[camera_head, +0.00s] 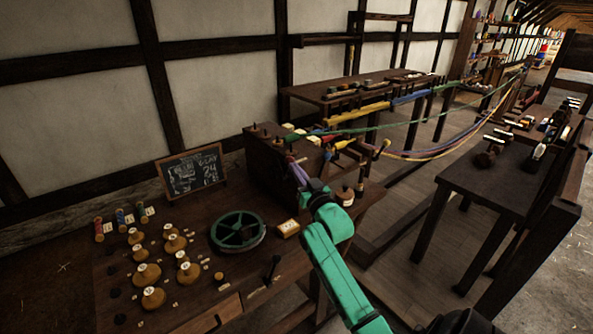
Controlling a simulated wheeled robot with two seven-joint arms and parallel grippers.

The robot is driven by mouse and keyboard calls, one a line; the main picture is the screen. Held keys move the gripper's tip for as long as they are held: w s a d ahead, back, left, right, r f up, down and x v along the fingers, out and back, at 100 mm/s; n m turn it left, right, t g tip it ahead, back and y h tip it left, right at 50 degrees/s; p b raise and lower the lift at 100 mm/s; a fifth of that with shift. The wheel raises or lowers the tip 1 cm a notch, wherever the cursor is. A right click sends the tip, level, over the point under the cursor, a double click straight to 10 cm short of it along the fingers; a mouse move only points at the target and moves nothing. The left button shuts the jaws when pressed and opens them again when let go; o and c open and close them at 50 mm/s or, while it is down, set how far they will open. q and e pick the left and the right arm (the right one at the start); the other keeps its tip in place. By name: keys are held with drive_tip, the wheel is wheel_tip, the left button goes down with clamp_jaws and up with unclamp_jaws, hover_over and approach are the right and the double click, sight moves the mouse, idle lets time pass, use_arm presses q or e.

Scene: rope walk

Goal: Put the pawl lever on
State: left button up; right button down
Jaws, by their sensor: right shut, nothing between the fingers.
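A small dark lever with a round knob (272,269) stands tilted near the front edge of the workbench; it may be the pawl lever, but the view is too small to be sure. A green spoked wheel (237,232) lies on the bench to its left. My right gripper (316,189) is shut and empty, at the end of the teal arm from the lower right. It is in front of the dark wooden box (262,165), where ropes leave. The fingertips are small and partly hidden by the arm. My left gripper is not in view.
The workbench (205,290) bears several wooden knobs (147,274), coloured spools (121,219), a small chalkboard (192,173), a pale block (288,228) and a jar (345,195). Coloured ropes (440,153) stretch toward the back right. A dark table (500,185) stands at the right.

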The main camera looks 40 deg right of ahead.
sight(289, 161)
drive_tip(key=shift+w+r+n+g+y+p, duration=0.4)
drive_tip(key=shift+w+r+g+p, duration=0.85)
drive_tip(key=shift+p, duration=2.65)
drive_tip(key=shift+w+r, duration=0.1)
drive_tip(key=shift+w, duration=0.4)
drive_tip(key=shift+w+d+r, duration=0.1)
drive_tip(key=shift+w+r, duration=0.15)
drive_tip(key=shift+w, duration=0.65)
drive_tip(key=shift+w+r, duration=0.15)
drive_tip(key=shift+w, duration=0.55)
